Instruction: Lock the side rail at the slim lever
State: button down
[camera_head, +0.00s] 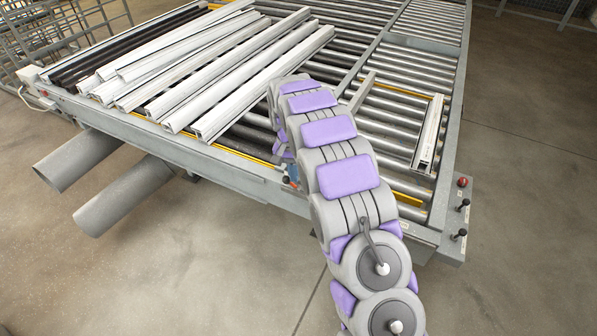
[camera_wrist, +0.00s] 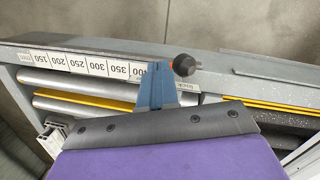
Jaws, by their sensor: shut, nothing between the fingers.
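My gripper (camera_wrist: 155,80) shows in the wrist view as blue tapered fingers, closed together, beyond a dark plate and purple padding. Right beside the fingertips is a lever with a round black knob (camera_wrist: 185,65) and a bit of orange at its inner side. I cannot tell whether the fingers touch it. Its shaft is mostly hidden. A label that seems to read "lock" (camera_wrist: 187,87) lies below the knob. In the head view my gripper's blue tips (camera_head: 293,172) are at the front edge of the roller bench (camera_head: 240,180), partly hidden by my arm. The side rail cannot be told for certain.
A printed scale (camera_wrist: 95,66) runs along the bench edge. White profiles (camera_head: 200,75) lie across the rollers at left; a short profile (camera_head: 429,133) lies at right. Two black-knobbed levers (camera_head: 464,204) (camera_head: 461,234) and a red button (camera_head: 463,182) sit at the right corner. Two large tubes (camera_head: 125,193) protrude below.

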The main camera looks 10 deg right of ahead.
jog(key=shift+w+a, duration=0.25)
jog(key=shift+a, duration=0.05)
jog(key=shift+w, duration=0.1)
dwell(0.5)
jog(key=shift+r, duration=0.1)
notch_tip(320, 180, up, 11)
jog(key=d, duration=0.2)
jog(key=shift+w+d, duration=0.25)
dwell(0.6)
jog(key=shift+a+r, duration=0.1)
